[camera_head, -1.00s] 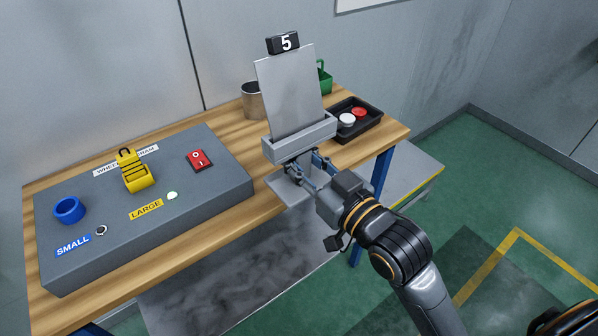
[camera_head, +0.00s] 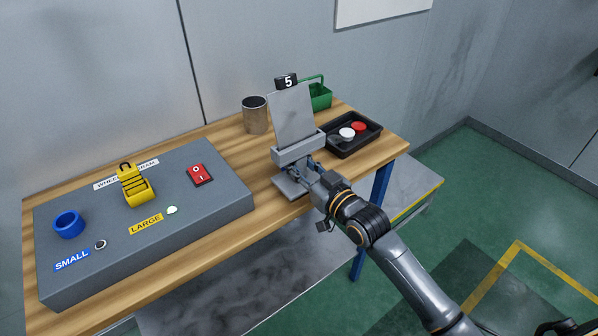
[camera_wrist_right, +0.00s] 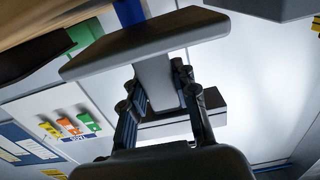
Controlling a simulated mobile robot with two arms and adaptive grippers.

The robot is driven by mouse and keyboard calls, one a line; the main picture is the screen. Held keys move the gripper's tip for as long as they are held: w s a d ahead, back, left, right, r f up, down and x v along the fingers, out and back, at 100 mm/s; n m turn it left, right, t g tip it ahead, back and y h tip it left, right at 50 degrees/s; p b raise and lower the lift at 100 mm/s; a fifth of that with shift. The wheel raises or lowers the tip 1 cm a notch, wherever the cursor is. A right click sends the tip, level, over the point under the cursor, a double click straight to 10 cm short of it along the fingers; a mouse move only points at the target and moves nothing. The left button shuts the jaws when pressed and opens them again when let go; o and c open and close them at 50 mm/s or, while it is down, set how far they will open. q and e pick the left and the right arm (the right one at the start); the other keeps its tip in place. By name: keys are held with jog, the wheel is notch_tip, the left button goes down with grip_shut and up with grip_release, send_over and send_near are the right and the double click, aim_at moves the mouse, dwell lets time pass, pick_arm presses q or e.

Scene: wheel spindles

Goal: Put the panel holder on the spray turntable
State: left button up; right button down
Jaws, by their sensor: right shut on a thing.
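The panel holder (camera_head: 298,149) is a grey slotted block on a stem with a flat foot (camera_head: 290,188). A grey panel (camera_head: 294,115) stands in it, slightly tilted in the picture, with a black "5" tag (camera_head: 286,82) on top. My right gripper (camera_head: 311,172) is shut on the holder's stem. The right wrist view shows the fingers (camera_wrist_right: 160,92) around the pale stem (camera_wrist_right: 155,75), below the holder block (camera_wrist_right: 145,45). The foot appears over the table's front edge; I cannot tell if it touches. My left gripper is out of view. I cannot make out a spray turntable.
The wooden table (camera_head: 225,228) carries a grey console (camera_head: 110,235) with blue and yellow parts and a red switch (camera_head: 201,175). A metal cup (camera_head: 255,115), a green basket (camera_head: 318,97) and a black tray (camera_head: 353,138) with red and white discs stand near the holder.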

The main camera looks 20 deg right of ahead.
jog(key=shift+f, duration=0.7)
jog(key=shift+f+p, duration=0.2)
jog(key=shift+p, duration=0.35)
jog(key=shift+s+f, duration=0.1)
jog(key=shift+f, duration=0.05)
jog(key=shift+f, duration=0.1)
jog(key=shift+f, duration=0.15)
jog(key=c, duration=1)
grip_release()
jog(key=shift+c, duration=0.2)
jog(key=shift+f+b, duration=0.25)
jog(key=shift+b, duration=0.35)
jog(key=b+v, duration=0.1)
jog(key=v, duration=1.2)
jog(key=shift+s+d+r+b, duration=0.15)
jog(key=shift+s+d+b, duration=0.1)
jog(key=shift+s+b, duration=0.1)
